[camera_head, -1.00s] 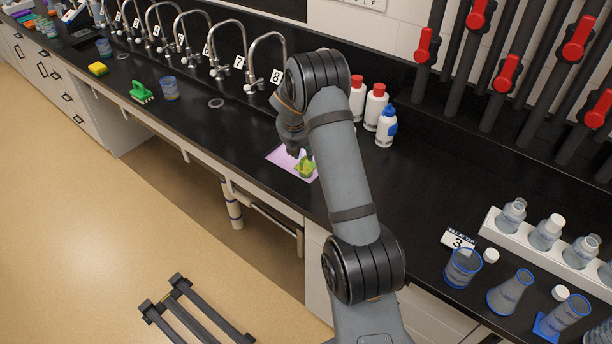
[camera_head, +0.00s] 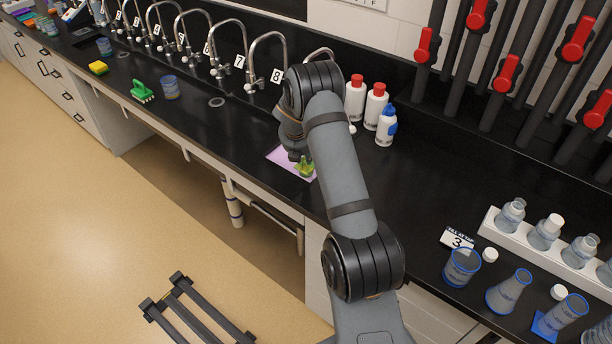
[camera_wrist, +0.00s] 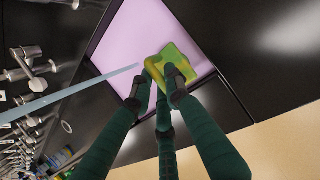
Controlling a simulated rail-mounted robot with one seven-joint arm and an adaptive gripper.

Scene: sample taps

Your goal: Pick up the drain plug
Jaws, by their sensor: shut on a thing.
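The drain plug (camera_head: 305,168) is yellow-green, with a square base and a raised loop-like handle. It is over the pink mat (camera_head: 281,156) on the black counter; I cannot tell whether it still touches the mat. In the wrist view the plug (camera_wrist: 172,64) is between the tips of my dark fingers, over the pink mat (camera_wrist: 125,35). My gripper (camera_wrist: 160,85) is shut on its handle. In the head view my gripper (camera_head: 298,153) is partly hidden by my arm, just above the plug.
Several curved taps (camera_head: 222,50) with number cards line the back of the counter. White bottles with red caps (camera_head: 375,104) and a blue-capped bottle (camera_head: 386,127) stand right of my arm. A green brush (camera_head: 142,91) and a beaker (camera_head: 169,87) lie leftward. Blue-rimmed glassware (camera_head: 462,267) stands front right.

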